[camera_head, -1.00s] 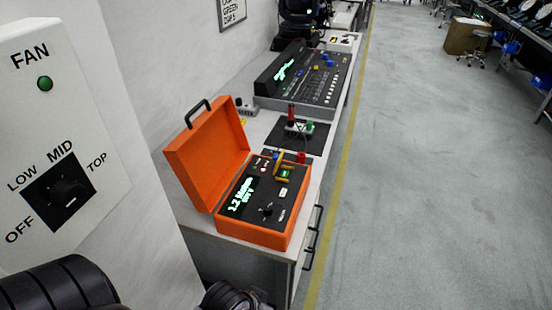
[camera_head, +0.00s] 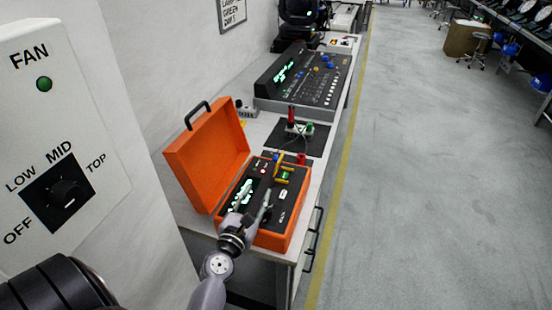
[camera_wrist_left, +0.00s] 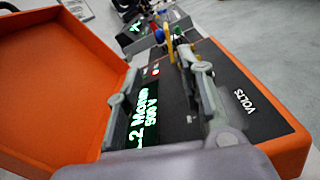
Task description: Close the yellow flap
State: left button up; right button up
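A small yellow part (camera_head: 277,165), which looks like the yellow flap, stands up from the black panel of the orange case (camera_head: 270,240). In the left wrist view the yellow flap (camera_wrist_left: 170,46) shows as a narrow upright piece just beyond the fingers. A green-lit piece with yellow edges (camera_head: 287,176) sits beside it. My left gripper (camera_head: 257,189) is over the panel, on the near side of the flap. Its fingers are apart and empty in the left wrist view (camera_wrist_left: 155,65). I cannot tell if a finger touches the flap. My right gripper is not in view.
The case's orange lid (camera_head: 208,155) stands open at left of the panel. Behind lie a black mat (camera_head: 310,142) with red and green parts, and a dark console (camera_head: 305,80). A white FAN panel (camera_head: 60,120) stands near left.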

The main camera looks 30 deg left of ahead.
aim_at(275, 161)
pick_arm(q)
jog(key=shift+w+a+r, duration=0.15)
jog(key=shift+w, duration=0.3)
jog(key=b+x, duration=0.1)
jog(key=x, duration=1.5)
jog(key=shift+w, duration=0.15)
jog(key=shift+c, duration=0.5)
